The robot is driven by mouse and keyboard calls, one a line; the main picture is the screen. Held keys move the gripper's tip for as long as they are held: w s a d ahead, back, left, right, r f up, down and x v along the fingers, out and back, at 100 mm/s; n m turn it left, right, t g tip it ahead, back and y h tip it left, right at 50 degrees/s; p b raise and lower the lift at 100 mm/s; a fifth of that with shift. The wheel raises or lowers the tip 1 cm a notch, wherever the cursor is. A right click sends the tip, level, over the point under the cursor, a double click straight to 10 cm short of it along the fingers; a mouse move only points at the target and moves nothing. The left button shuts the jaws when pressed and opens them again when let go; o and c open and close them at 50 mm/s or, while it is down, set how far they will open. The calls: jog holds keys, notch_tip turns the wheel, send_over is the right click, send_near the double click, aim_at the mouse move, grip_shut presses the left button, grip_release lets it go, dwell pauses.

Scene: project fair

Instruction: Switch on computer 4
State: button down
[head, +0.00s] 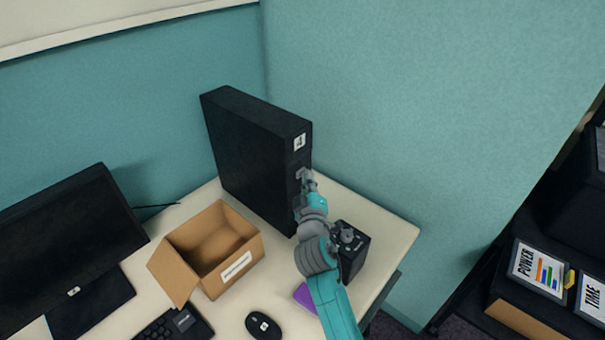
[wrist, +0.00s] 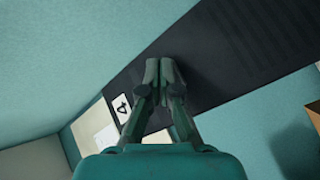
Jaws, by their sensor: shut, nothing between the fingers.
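Computer 4 is a black tower (head: 245,150) standing upright on the white desk against the teal partition in the head view. A white label with a 4 (head: 299,142) is on its narrow front face. My gripper (head: 304,174) is at that front face, just below the label. In the wrist view, my gripper (wrist: 160,66) has its fingers together and empty, in front of the black tower (wrist: 235,50), with the label (wrist: 122,107) to its left. I cannot tell whether the fingertips touch the tower. The power button is not clearly visible, and my gripper hides part of the front.
An open cardboard box (head: 215,250) stands left of my arm. A monitor (head: 65,240), a keyboard (head: 172,325), a mouse (head: 263,325) and a purple item (head: 304,296) are on the desk (head: 400,235). A small black box (head: 354,262) stands right of my arm. Dark shelving (head: 505,285) is at the right.

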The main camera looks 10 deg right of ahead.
dwell(0.4)
jog(key=shift+s+d, duration=0.45)
jog(key=shift+s, duration=0.2)
jog(key=s+d, duration=0.1)
jog(key=s, duration=0.1)
jog(key=s+d, duration=0.2)
jog(key=shift+s+d, duration=0.3)
jog(key=shift+s, duration=0.1)
dwell(0.6)
